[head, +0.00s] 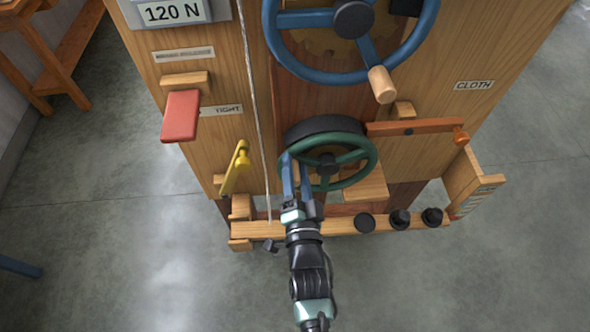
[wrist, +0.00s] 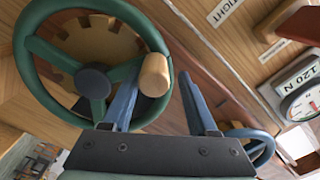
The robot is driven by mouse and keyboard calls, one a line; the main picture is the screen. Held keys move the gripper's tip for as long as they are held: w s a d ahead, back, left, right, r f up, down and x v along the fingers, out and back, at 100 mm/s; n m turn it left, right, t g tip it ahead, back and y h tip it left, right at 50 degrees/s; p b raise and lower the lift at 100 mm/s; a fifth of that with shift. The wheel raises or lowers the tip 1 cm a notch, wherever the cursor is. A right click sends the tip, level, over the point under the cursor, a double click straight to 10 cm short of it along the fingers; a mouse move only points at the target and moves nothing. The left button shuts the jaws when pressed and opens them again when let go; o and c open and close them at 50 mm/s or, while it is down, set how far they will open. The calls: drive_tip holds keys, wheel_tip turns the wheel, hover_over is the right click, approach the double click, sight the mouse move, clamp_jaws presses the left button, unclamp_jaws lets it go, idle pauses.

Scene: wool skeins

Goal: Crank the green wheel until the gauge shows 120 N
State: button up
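The green wheel (head: 350,181) is mounted low on the wooden machine front, and it fills the left of the wrist view (wrist: 52,58). Its wooden crank handle (wrist: 155,75) stands out from the rim. My gripper (head: 295,160) is at the wheel's left side, with its blue fingers spread apart. In the wrist view, the handle appears between the fingertips (wrist: 160,70), closer to the left finger; contact is not clear. The gauge (wrist: 304,102) is partly in the wrist view at the right, under a "120 N" label (wrist: 299,80); its needle reading cannot be made out.
A larger blue wheel (head: 291,20) with a wooden handle (head: 381,84) is above. A red paddle (head: 181,116), a yellow lever (head: 236,167) and a taut cord (head: 257,120) are on the left. An orange-brown bar (head: 415,127) is right; several black knobs (head: 399,219) line the lower ledge.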

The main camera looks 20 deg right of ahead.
drive_tip(key=shift+o, duration=0.2)
drive_tip(key=shift+a+f, duration=0.1)
drive_tip(key=shift+f, duration=0.05)
drive_tip(key=shift+s, duration=0.1)
drive_tip(key=shift+s, duration=0.25)
drive_tip(key=b+v, duration=0.1)
drive_tip(key=v, duration=1.1)
drive_tip(key=shift+s+a, duration=0.1)
drive_tip(key=shift+s, duration=0.05)
drive_tip(key=shift+c, duration=0.3)
